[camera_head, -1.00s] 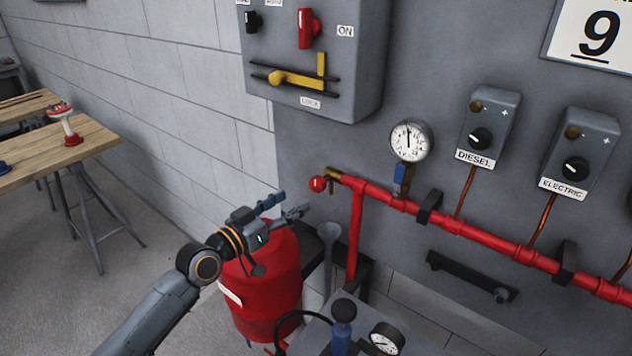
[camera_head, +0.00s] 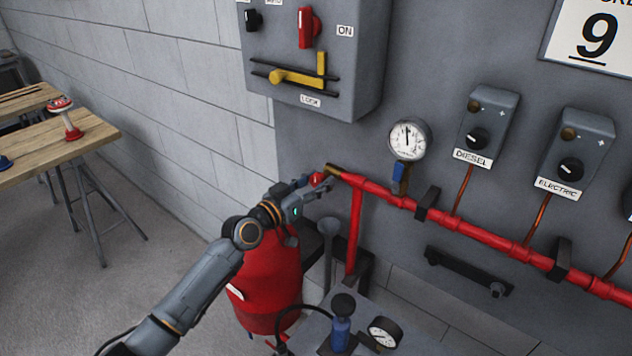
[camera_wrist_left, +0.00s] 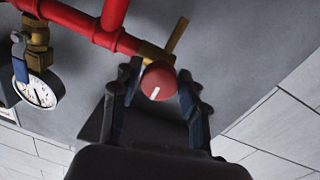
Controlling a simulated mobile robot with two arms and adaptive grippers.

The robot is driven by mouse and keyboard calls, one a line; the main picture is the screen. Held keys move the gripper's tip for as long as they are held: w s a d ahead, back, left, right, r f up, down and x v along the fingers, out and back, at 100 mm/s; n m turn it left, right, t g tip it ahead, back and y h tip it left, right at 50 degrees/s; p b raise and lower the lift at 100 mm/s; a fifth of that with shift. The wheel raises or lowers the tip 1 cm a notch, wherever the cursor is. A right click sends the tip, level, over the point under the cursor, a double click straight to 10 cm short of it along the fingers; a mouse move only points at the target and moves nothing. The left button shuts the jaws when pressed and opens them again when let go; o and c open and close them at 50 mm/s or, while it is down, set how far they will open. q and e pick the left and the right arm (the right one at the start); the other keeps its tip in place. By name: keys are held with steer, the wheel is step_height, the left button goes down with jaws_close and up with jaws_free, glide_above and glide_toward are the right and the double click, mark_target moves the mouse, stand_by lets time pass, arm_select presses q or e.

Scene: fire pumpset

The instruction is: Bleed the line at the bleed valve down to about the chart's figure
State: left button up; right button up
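The bleed valve's red knob (camera_head: 317,179) sits at the left end of the red pipe, on a brass fitting (camera_head: 333,169). In the left wrist view the red knob (camera_wrist_left: 158,80) with a white mark lies between the fingers of my left gripper (camera_wrist_left: 155,100). The fingers stand apart on both sides of it; I cannot tell whether they touch it. My left gripper (camera_head: 312,186) reaches the knob from the lower left in the head view. The round white pressure gauge (camera_head: 408,139) above the pipe has its needle pointing nearly straight up. My right gripper is not in view.
The red pipe (camera_head: 455,229) runs right along the grey wall. A grey box with levers (camera_head: 310,55) hangs above. DIESEL (camera_head: 486,125) and ELECTRIC (camera_head: 577,150) boxes are at right. A red cylinder (camera_head: 268,285) and a second gauge (camera_head: 384,332) stand below.

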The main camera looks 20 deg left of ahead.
arm_select(q)
steer(key=c, duration=0.6)
steer(key=shift+f+n+b, duration=0.15)
steer(key=shift+n+b, duration=0.3)
steer(key=shift+n, duration=0.15)
steer(key=shift+n+b, duration=0.3)
steer(key=shift+n, duration=0.9)
steer(key=o, duration=1.2)
steer(key=v, duration=1.2)
